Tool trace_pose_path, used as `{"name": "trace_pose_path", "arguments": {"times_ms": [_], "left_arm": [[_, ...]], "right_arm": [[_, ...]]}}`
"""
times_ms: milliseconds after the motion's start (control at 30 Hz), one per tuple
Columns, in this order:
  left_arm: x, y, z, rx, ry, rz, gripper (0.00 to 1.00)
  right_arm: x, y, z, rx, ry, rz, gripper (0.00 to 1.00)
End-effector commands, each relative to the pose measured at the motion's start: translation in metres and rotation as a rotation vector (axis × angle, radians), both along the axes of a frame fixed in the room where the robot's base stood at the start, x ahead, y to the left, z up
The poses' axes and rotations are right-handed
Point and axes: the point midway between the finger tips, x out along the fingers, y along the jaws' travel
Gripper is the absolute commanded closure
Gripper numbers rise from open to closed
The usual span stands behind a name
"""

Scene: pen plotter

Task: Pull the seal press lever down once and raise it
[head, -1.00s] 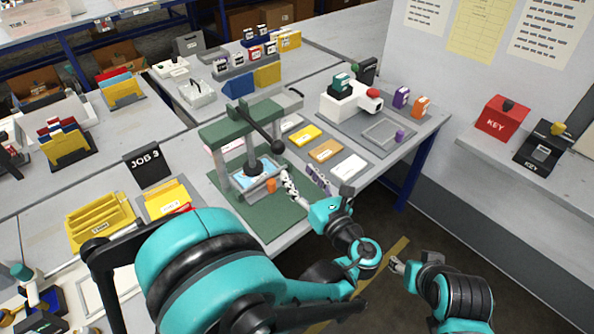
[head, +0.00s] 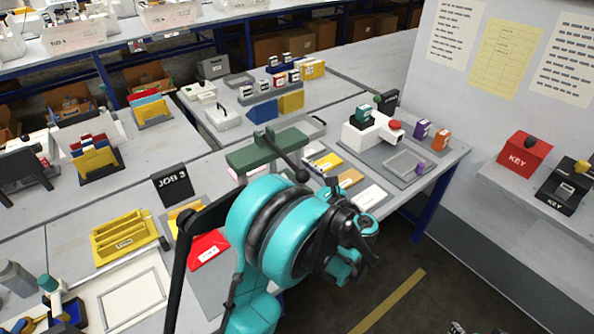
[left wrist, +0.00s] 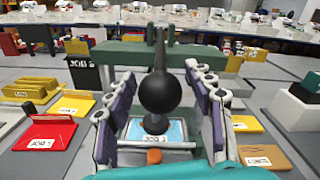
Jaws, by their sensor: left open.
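The green seal press (head: 262,153) stands on the bench, its lower part hidden by my left arm in the head view. Its dark lever ends in a black ball knob (head: 302,175), tilted out toward the front right. In the left wrist view the knob (left wrist: 158,92) hangs between the parted fingers of my open left gripper (left wrist: 160,82), with gaps on both sides. The press's green crossbar (left wrist: 125,54) is beyond, and a blue-and-white sheet (left wrist: 172,131) lies below. Only a bit of my right gripper (head: 457,327) shows at the bottom edge.
A yellow tray (head: 125,237) and red folder (head: 208,249) lie left of the press. Cards (head: 369,197) and a white device with a red button (head: 368,132) are to its right. A red key box (head: 524,155) sits on the right shelf.

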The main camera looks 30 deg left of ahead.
Motion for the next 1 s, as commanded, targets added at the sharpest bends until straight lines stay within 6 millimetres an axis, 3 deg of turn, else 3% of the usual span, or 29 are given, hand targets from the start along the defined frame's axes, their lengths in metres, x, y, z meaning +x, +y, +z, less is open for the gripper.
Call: {"name": "trace_pose_path", "arguments": {"times_ms": [200, 467, 500, 700, 1000], "left_arm": [[0.008, 0.02, 0.0, 0.0, 0.001, 0.001, 0.47], [0.009, 0.021, 0.0, 0.001, 0.001, -0.001, 0.47], [0.009, 0.021, 0.0, 0.001, 0.001, -0.001, 0.49], [0.009, 0.021, 0.0, 0.001, 0.001, -0.001, 1.0], [0.009, 0.021, 0.001, -0.002, 0.002, -0.001, 1.0]], "right_arm": [[0.0, 0.0, -0.005, 0.0, 0.0, 0.0, 0.51], [0.0, 0.0, -0.005, 0.0, 0.0, 0.0, 0.51], [0.0, 0.0, -0.005, 0.0, 0.0, 0.0, 0.51], [0.0, 0.0, -0.005, 0.0, 0.0, 0.0, 0.51], [0.0, 0.0, -0.004, 0.0, 0.0, 0.0, 0.51]]}}
